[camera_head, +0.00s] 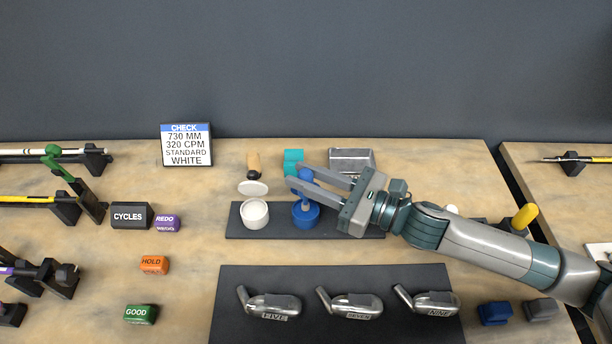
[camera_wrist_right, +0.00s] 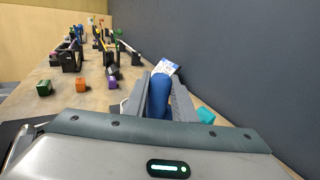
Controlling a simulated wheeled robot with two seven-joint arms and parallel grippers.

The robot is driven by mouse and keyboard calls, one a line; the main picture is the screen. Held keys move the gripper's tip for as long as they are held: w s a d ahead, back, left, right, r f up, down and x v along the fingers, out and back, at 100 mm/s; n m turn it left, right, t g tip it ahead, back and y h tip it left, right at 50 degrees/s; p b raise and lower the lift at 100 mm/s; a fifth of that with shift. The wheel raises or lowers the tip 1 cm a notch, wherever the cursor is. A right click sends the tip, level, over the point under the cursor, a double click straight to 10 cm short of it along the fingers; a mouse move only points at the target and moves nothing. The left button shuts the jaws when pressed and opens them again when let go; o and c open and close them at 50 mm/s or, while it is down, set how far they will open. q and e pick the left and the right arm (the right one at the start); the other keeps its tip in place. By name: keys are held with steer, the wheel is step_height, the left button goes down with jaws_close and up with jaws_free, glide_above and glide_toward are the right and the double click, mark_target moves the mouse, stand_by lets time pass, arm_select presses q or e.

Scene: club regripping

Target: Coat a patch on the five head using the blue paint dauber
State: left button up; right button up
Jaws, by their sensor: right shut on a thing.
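My right gripper (camera_head: 314,184) is shut on the blue paint dauber (camera_head: 306,175) above the blue paint pot (camera_head: 306,214). The dauber also shows between the fingers in the right wrist view (camera_wrist_right: 160,92). Its lower end is at the pot's mouth; I cannot tell how deep it sits. The five head (camera_head: 268,306) lies on the dark front mat at the left of the row, its label facing up. The seven head (camera_head: 352,306) and the nine head (camera_head: 428,303) lie to its right. My left gripper is not in view.
A white pot (camera_head: 255,214) with its lid behind stands left of the blue pot. A teal block (camera_head: 293,160) and a grey block (camera_head: 352,160) stand behind. Labelled blocks, such as the orange HOLD block (camera_head: 154,264), and club stands are at the left. The check sign (camera_head: 186,145) stands at the back.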

steer(key=shift+f+b, duration=0.4)
steer(key=shift+f, duration=0.15)
stand_by(0.7)
steer(key=shift+f, duration=0.2)
stand_by(1.2)
steer(key=shift+r+p, duration=3.4)
steer(key=shift+r, duration=0.3)
steer(key=shift+s, duration=0.1)
